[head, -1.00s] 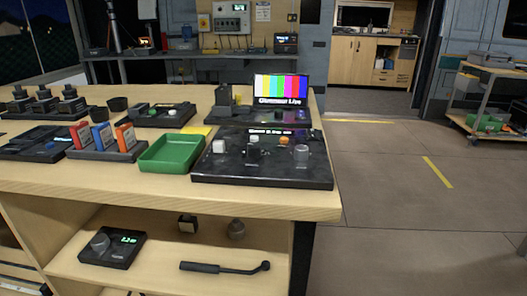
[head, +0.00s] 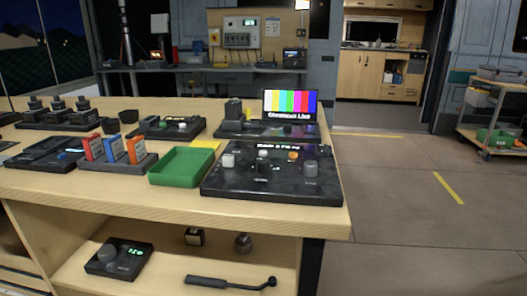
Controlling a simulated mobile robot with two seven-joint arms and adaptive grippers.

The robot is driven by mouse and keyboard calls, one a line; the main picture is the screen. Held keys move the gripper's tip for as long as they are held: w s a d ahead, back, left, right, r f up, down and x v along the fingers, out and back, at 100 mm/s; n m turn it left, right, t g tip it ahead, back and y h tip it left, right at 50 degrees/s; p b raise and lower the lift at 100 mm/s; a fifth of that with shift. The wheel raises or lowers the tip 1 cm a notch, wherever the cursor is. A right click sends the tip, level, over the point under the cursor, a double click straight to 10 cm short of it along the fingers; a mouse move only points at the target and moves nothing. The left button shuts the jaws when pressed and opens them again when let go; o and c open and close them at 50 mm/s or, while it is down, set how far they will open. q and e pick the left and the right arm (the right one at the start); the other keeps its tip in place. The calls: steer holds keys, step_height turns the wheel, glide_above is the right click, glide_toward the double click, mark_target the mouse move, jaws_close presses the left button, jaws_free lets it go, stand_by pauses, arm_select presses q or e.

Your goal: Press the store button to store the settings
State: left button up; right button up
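A black control panel (head: 215,187) lies at the front right corner of the wooden table. The labels are too small to read, so I cannot tell which control is the store button. A smaller black panel (head: 160,133) behind on the left has a green and a white control. Neither of my grippers is in view.
A green tray (head: 181,184) and a rack with orange and blue cards (head: 115,152) stand left of the panel. A colour-bar screen (head: 290,104) stands behind it. The lower shelf holds a knob box (head: 120,258) and a black-handled tool (head: 230,283).

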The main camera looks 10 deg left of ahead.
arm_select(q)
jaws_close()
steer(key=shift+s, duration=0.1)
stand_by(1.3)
